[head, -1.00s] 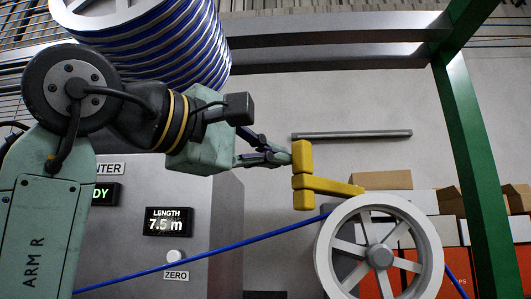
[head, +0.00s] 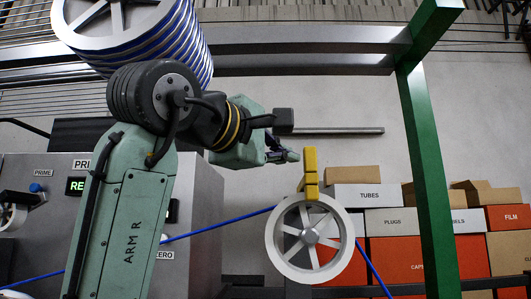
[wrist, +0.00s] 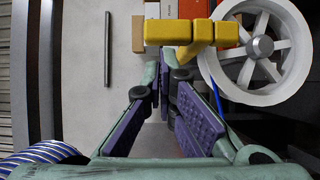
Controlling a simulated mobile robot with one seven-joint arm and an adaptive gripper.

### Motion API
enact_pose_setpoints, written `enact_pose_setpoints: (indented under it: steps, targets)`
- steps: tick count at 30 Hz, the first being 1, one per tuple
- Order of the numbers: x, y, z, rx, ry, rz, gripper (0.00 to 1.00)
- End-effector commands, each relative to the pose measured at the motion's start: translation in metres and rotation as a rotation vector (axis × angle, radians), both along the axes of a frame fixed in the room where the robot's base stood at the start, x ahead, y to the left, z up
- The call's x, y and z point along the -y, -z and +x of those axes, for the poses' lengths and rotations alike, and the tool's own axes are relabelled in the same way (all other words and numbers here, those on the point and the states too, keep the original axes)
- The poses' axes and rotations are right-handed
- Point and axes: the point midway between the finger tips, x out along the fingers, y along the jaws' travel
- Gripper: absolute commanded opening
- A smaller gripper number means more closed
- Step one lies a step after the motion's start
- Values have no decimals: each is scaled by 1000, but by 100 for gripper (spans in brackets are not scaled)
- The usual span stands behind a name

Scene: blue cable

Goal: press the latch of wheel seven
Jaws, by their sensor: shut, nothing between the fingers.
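A yellow latch (head: 310,160) with an upright end bar stands at the top of a white spoked wheel (head: 313,238). My gripper (head: 294,156) is shut and empty, its tips just left of the latch in the head view. In the wrist view the latch's yellow bar (wrist: 180,31) lies across just beyond my gripper (wrist: 170,62). I cannot tell whether the tips touch it. The wheel (wrist: 260,48) also shows at the right of the wrist view. No number is readable on the wheel.
A blue cable (head: 225,225) slopes up to the wheel and down its far side. A green post (head: 425,165) stands right, with stacked boxes (head: 405,258) behind. A large blue-wound drum (head: 185,40) hangs upper left. A grey machine cabinet (head: 205,205) stands behind my arm.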

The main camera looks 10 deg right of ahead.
Motion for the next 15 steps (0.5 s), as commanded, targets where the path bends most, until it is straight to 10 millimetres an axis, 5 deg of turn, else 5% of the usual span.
enact_pose_setpoints:
  steps: [15]
  targets:
    - [26,0,-12,1,3,1,0]
